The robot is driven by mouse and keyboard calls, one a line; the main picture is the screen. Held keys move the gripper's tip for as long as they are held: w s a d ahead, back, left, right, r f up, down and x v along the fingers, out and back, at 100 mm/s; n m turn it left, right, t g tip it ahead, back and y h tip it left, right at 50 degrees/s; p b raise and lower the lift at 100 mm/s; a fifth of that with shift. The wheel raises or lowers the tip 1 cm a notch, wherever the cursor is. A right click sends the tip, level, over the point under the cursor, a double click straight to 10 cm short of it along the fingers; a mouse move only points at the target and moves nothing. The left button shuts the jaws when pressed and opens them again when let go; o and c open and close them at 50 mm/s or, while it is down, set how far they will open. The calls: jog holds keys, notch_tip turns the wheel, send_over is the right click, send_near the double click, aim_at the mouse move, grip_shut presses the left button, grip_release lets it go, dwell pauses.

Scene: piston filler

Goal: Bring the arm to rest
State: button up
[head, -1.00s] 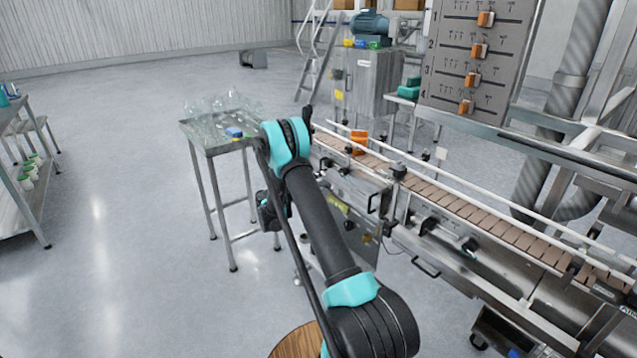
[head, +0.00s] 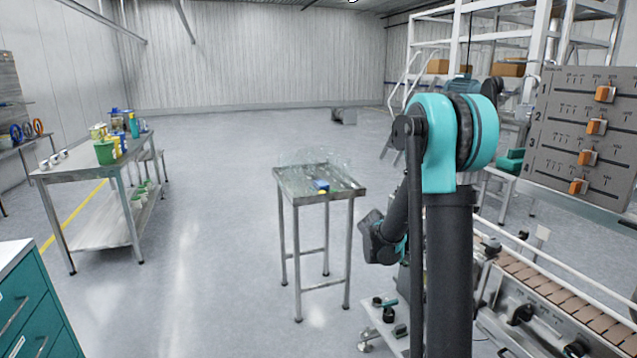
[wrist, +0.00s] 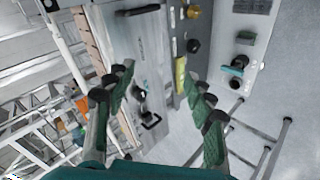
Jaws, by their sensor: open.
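My gripper (wrist: 160,108) shows in the wrist view with its two green-padded fingers spread apart and nothing between them. Beyond the fingers are the side of the conveyor machine and the floor. In the head view my arm stands upright at right of centre, with its elbow high and the forearm folded down on its left side. The fingers are not clearly seen in the head view; the wrist end is partly hidden behind the arm.
A small metal table (head: 290,184) with clear glassware and a blue item stands left of my arm. The conveyor (head: 548,297) and slider panel (head: 560,135) are at right. A workbench (head: 75,172) and teal drawers (head: 35,310) are at left. Open floor lies between.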

jog(key=s+a+f+y, duration=0.1)
jog(key=s+a+y, duration=0.2)
jog(key=s, duration=0.6)
jog(key=s+a+f+y, duration=0.1)
jog(key=s+a, duration=0.4)
jog(key=s, duration=0.5)
jog(key=s+a+f+y, duration=0.1)
jog(key=s+a+y, duration=0.3)
jog(key=s, duration=0.5)
jog(key=shift+s+a+f+m+y, duration=0.3)
jog(key=shift+a, duration=0.2)
